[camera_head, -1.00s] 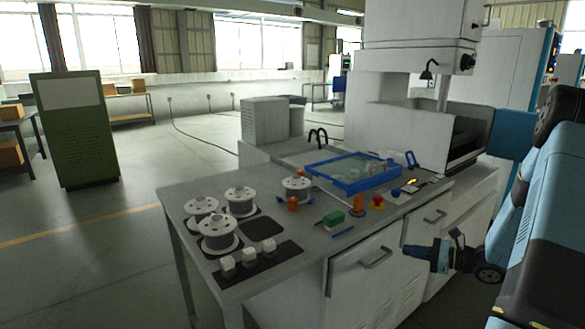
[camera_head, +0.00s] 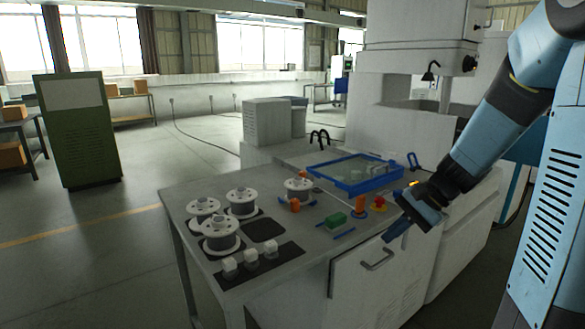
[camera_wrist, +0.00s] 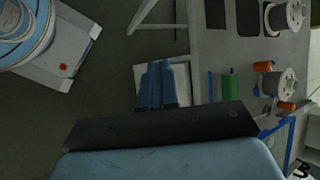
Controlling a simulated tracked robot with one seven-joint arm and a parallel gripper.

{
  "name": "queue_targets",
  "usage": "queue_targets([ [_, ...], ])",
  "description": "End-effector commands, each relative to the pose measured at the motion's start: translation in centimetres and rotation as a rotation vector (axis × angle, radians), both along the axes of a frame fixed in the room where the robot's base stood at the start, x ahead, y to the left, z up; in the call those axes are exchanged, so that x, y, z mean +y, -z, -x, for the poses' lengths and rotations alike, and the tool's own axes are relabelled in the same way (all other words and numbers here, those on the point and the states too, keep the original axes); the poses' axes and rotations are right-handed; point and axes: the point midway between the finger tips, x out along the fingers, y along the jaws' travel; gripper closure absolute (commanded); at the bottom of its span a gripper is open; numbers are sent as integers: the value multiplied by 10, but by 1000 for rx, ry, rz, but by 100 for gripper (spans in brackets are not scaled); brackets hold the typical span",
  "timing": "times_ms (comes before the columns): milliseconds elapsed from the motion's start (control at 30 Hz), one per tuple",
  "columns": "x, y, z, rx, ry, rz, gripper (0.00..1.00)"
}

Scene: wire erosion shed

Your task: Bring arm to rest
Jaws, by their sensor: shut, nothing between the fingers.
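My gripper (camera_head: 395,233) is shut and empty in the head view. It points down and to the left, in front of the bench's right front edge. My blue and black arm comes down to it from the upper right and hides part of the machine and bench. In the wrist view my gripper (camera_wrist: 158,70) shows as two blue fingers closed together, over a pale patch beside the bench edge. Nothing is between the fingers.
A green cabinet (camera_head: 77,130) stands at the left. The floor between is clear.

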Motion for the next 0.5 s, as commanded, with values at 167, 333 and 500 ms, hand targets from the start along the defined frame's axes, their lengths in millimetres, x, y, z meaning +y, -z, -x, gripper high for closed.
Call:
queue_targets([
  [167, 10, -24, 30, -96, -123, 151, 100],
  [333, 14, -43, 57, -190, -227, 289, 100],
  [500, 14, -62, 83, -294, -323, 424, 100],
])
